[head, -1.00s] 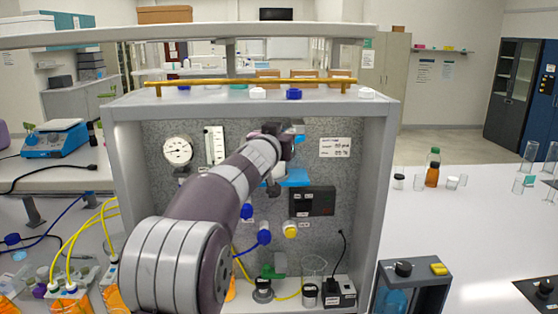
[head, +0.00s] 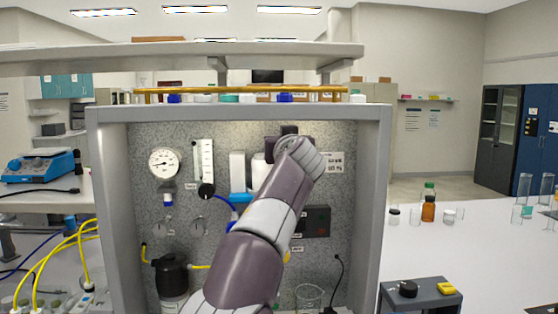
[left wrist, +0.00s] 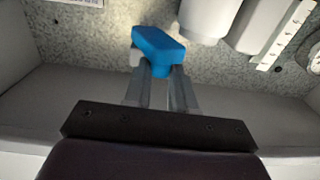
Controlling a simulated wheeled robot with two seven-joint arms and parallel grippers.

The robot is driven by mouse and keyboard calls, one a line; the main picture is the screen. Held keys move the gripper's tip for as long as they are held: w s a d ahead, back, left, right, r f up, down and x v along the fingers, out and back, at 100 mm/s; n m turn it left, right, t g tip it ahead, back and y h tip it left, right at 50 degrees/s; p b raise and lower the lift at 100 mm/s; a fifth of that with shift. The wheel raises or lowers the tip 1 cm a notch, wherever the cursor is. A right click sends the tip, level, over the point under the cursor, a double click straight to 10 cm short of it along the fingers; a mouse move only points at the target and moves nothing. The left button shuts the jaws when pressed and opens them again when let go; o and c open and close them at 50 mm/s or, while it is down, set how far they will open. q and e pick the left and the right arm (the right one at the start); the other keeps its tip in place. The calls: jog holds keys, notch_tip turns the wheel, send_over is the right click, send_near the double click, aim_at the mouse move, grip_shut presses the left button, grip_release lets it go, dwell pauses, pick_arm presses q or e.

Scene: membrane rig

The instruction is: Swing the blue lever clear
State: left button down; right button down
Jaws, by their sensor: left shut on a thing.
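The blue lever (left wrist: 158,46) shows in the left wrist view as a rounded blue handle against the speckled panel. My left gripper (left wrist: 162,72) is shut on it, with the two grey fingertips at its lower end. In the head view my left arm reaches up into the rig, and the left gripper (head: 284,138) is at the upper right of the back panel. The lever is hidden there behind my arm. My right gripper is in neither view.
The grey rig frame (head: 371,200) has side walls close around my arm. A dial gauge (head: 164,163), a flow tube (head: 204,160) and white cylinders (head: 237,168) are on the panel left of the arm. A yellow rail (head: 240,90) runs along the top.

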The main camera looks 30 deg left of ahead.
pick_arm(q)
jog(key=shift+w+d+r+n+g+y+p, duration=0.1)
jog(key=shift+d+n+g+y+p, duration=0.2)
jog(key=shift+n+g+y, duration=0.4)
jog(key=shift+w+d+r+n+g+y+p, duration=0.1)
jog(key=shift+d+n+g+y+p, duration=0.1)
jog(key=shift+d+n+g+y, duration=0.45)
jog(key=shift+a+t, duration=0.25)
jog(key=shift+a, duration=0.05)
jog(key=c, duration=0.9)
grip_release()
jog(key=shift+w+f, duration=0.1)
